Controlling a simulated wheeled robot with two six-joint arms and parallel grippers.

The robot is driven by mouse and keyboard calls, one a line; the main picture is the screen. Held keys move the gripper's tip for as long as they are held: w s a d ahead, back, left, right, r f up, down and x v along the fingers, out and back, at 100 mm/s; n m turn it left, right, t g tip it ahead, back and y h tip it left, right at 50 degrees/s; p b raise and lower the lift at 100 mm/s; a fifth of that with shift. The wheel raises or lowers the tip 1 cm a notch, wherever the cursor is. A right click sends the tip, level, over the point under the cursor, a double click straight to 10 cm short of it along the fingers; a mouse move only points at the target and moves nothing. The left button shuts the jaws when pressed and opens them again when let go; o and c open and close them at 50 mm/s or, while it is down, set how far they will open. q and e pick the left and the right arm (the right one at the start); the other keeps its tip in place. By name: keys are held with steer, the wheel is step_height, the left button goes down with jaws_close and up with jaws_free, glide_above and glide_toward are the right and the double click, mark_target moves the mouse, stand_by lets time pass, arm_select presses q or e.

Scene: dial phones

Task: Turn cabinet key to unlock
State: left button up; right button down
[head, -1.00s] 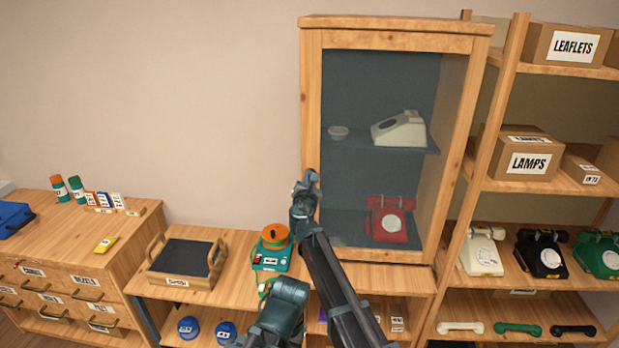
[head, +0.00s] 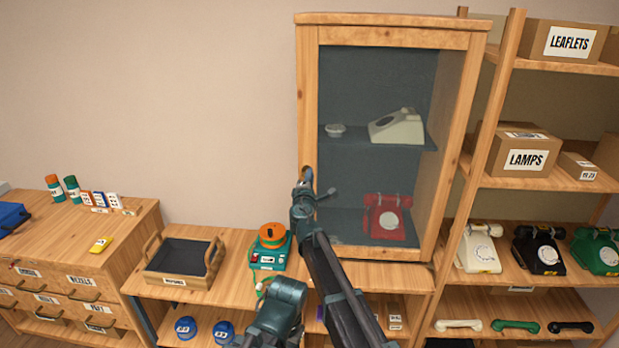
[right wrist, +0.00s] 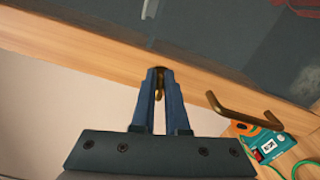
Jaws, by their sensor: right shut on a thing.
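The cabinet (head: 308,100) is wooden with a glass door and stands on the low bench. My right gripper (head: 306,178) is at the left stile of the door. In the right wrist view its two blue fingers (right wrist: 160,80) are shut on a small brass key (right wrist: 158,94) at the wooden stile. The fingers hide most of the key and its lock. A brass bar handle (right wrist: 243,112) is on the same stile, to the right in the right wrist view. The door looks shut.
Inside the cabinet are a cream phone (head: 397,128), a red phone (head: 388,218) and a small dish (head: 335,130). A teal device with an orange top (head: 270,250) and a dark-lined tray (head: 182,262) stand on the bench to the left. Open shelves (head: 505,130) stand close on the right.

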steer(key=shift+f+m, duration=0.15)
steer(key=shift+m, duration=1.35)
steer(key=c, duration=0.9)
jaws_free()
steer(key=shift+d, duration=0.1)
